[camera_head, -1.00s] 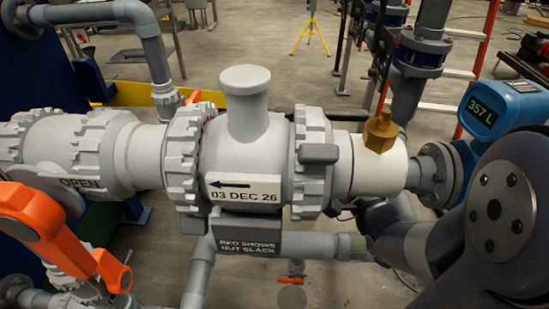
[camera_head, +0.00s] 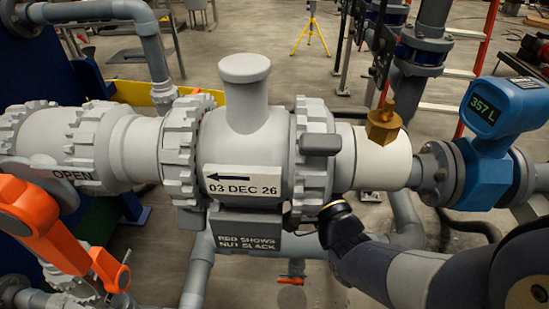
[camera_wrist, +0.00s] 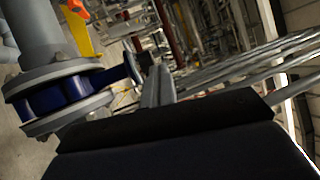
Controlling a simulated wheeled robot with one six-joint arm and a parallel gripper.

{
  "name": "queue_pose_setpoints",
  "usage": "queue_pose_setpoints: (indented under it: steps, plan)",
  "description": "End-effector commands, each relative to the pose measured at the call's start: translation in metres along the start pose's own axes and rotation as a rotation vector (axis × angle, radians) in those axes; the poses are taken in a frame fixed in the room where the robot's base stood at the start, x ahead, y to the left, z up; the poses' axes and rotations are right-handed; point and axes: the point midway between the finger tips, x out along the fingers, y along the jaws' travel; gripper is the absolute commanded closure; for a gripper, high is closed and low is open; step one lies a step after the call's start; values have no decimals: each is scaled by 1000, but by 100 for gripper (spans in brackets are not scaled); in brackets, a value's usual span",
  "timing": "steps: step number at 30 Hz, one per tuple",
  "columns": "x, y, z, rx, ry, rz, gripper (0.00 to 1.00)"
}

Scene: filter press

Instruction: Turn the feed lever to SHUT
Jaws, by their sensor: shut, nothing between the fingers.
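A large orange lever (camera_head: 45,240) stands in the left foreground of the head view, with its handle sloping down to the right. A plate marked OPEN (camera_head: 72,177) is just behind it. No SHUT marking is visible. My arm reaches in from the lower right, and my gripper (camera_head: 291,219) is at its end, under the right side of the grey valve body. It is shut and empty, well to the right of the orange lever. Its fingertips are small and partly lost against the pipework. The wrist view does not show the lever clearly.
A grey valve body (camera_head: 240,150) with toothed collars fills the middle, carrying a date label and a nut-slack plate (camera_head: 247,243). A brass fitting (camera_head: 383,125) and blue meter (camera_head: 490,125) stand right. A small orange handle (camera_head: 290,281) is below. A blue flange (camera_wrist: 60,95) shows in the wrist view.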

Motion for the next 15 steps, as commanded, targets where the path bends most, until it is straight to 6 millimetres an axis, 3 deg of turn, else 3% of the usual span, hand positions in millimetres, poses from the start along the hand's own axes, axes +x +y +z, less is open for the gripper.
queue_pose_setpoints:
  steps: [15]
  plan:
    - [13,5,38,1,-2,-1,100]
